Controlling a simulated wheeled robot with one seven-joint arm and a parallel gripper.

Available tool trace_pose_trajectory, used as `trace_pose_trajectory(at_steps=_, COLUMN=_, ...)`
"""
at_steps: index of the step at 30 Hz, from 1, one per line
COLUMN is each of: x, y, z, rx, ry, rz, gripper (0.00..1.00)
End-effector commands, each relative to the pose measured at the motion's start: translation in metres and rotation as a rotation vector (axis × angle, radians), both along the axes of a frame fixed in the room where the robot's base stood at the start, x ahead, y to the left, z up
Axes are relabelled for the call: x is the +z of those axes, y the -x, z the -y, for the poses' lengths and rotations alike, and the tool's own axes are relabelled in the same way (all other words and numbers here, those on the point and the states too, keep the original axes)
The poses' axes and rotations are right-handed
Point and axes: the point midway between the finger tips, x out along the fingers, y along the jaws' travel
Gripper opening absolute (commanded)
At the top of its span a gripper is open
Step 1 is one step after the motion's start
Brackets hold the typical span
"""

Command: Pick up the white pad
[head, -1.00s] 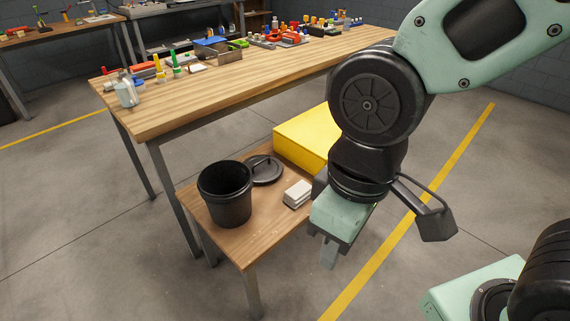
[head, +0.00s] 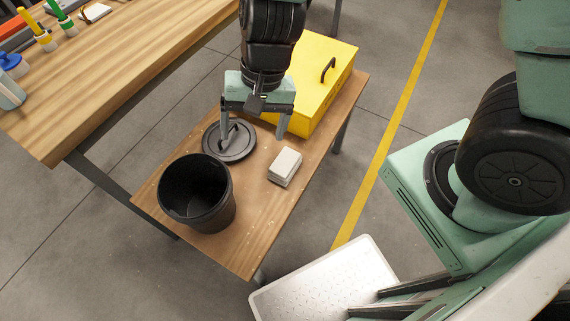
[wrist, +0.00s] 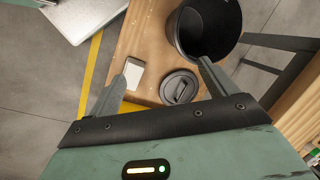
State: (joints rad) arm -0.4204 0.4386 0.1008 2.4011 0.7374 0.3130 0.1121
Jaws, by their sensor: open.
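The white pad (head: 285,167), a small pale block that looks like a stack, lies on the low wooden table, right of the black lid (head: 229,140). It also shows in the wrist view (wrist: 133,73), close by the left fingertip. My gripper (head: 253,138) is open and empty, with its fingers pointing down above the table, behind the pad in the head view. In the wrist view my gripper (wrist: 162,70) has the lid between and below its fingers, and the pad is off to the left side. I cannot tell the exact height.
A black bucket (head: 197,192) stands left of the pad on the low table (head: 250,225). A yellow box (head: 322,75) with a handle sits behind. A higher workbench (head: 100,85) with tools is at left. A metal tray (head: 325,285) is at the front.

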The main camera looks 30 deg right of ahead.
Motion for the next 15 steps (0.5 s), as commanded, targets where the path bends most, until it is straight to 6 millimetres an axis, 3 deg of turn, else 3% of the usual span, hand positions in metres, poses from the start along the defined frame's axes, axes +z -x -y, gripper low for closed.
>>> trace_pose_trajectory(at_steps=1, x=-0.021, y=-0.01, z=0.008, rx=-0.098, ry=0.026, rz=-0.02, gripper=0.85)
trace_pose_trajectory(at_steps=6, x=-0.079, y=-0.038, z=0.043, rx=-0.404, ry=0.131, rz=-0.038, gripper=0.85)
trace_pose_trajectory(at_steps=10, x=-0.109, y=-0.048, z=0.07, rx=-0.563, ry=0.206, rz=-0.033, gripper=0.85)
trace_pose_trajectory(at_steps=15, x=-0.13, y=-0.053, z=0.089, rx=-0.66, ry=0.26, rz=-0.026, gripper=0.85)
